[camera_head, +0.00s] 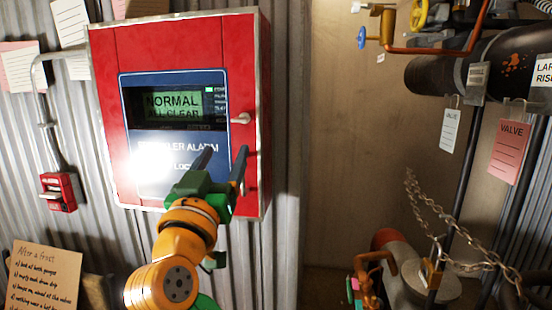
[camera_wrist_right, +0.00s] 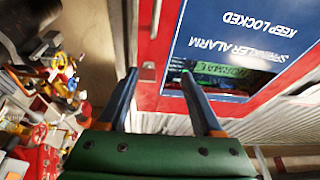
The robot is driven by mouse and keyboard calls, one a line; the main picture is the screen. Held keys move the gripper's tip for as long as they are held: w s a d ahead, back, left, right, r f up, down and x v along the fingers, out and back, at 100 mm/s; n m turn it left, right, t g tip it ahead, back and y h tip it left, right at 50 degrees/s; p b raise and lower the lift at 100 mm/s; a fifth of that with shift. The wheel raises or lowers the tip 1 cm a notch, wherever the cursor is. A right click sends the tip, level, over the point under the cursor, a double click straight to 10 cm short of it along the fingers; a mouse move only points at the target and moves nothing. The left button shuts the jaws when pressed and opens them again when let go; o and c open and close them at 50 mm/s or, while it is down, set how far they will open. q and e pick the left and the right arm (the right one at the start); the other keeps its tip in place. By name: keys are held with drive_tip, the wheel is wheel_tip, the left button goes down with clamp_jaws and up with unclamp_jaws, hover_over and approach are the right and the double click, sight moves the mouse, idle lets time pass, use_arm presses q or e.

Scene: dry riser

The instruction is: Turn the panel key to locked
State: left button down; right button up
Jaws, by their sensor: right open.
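The red alarm panel (camera_head: 190,38) is on the corrugated wall at upper left in the head view. Its blue face carries a green screen (camera_head: 172,106) reading "NORMAL" and "ALL CLEAR". A small pale fitting (camera_head: 241,118) sticks out at the face's right edge; I cannot tell whether it is the key or how it is turned. My right gripper (camera_head: 224,160) is open and empty in front of the panel's lower right, its fingers pointing up, below the fitting. In the right wrist view the panel (camera_wrist_right: 162,100) appears upside down beyond the open fingers (camera_wrist_right: 158,78). My left gripper is out of view.
A red call point (camera_head: 58,192) is on the wall at left, with a handwritten card (camera_head: 42,277) below it. Pipes, tags and a hanging chain (camera_head: 452,228) fill the right side. A bare board (camera_head: 345,150) lies between panel and pipes. Glare covers the panel's lower left.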

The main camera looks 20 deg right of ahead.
sight(239, 119)
drive_tip(key=shift+m+h, duration=0.7)
drive_tip(key=w+d+r+p, duration=0.2)
drive_tip(key=r, duration=0.1)
drive_tip(key=w+d+r+p, duration=0.1)
drive_tip(key=r, duration=0.1)
drive_tip(key=shift+d+r, duration=0.15)
drive_tip(key=shift+d, duration=0.2)
drive_tip(key=shift+w+d, duration=0.15)
drive_tip(key=shift+w, duration=0.05)
drive_tip(key=c, duration=0.4)
clamp_jaws()
